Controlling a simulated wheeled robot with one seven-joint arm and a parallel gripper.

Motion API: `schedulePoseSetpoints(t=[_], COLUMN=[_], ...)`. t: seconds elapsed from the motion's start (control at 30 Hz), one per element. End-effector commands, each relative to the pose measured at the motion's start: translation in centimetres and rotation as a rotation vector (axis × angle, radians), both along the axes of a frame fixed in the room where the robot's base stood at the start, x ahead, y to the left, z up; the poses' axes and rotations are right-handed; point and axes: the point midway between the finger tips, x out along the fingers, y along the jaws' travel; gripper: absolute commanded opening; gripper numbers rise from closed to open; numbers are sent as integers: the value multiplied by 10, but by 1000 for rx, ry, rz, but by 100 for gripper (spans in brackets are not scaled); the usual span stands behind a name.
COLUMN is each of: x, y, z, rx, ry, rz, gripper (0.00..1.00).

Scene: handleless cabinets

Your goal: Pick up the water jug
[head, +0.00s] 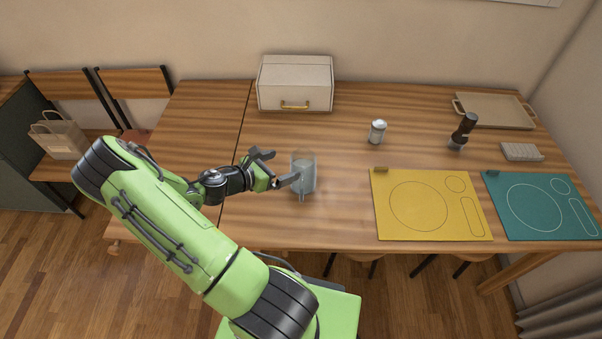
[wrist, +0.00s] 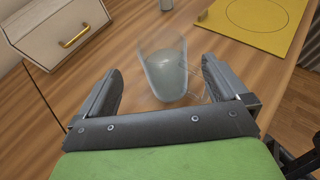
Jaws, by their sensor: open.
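The water jug (head: 304,174) is a clear, greyish see-through vessel standing on the wooden table. In the wrist view the jug (wrist: 168,72) is ahead of my gripper, roughly between the lines of the two fingers, with a thin clear handle toward the right finger. My gripper (head: 279,168) is open, at the left side of the jug in the head view. In the wrist view my gripper (wrist: 160,88) has its fingers wide apart with nothing held. Whether a finger touches the jug I cannot tell.
A white box with a brass handle (head: 295,84) stands behind the jug. A shaker (head: 377,131), yellow mat (head: 419,205), teal mat (head: 540,205), pepper mill (head: 464,130), tray (head: 494,109) and pale block (head: 521,152) are to the right. The table left of the box is clear.

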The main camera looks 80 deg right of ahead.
Motion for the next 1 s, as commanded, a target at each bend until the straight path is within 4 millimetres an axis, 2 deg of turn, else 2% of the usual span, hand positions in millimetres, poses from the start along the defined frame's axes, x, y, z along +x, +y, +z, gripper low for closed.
schedulePoseSetpoints(t=[0.1, 0.27, 0.5, 0.77, 1.0], x=[-15, -24, -46, -49, -49], y=[-20, -35, -67, -71, -71], z=[-12, -18, -35, -36, -36], rx=[0, 1, 0, 1, 0], ry=[-1, -2, -1, -2, -3], rz=[-4, -2, -3, 1, 0], gripper=[100, 100, 100, 100, 65])
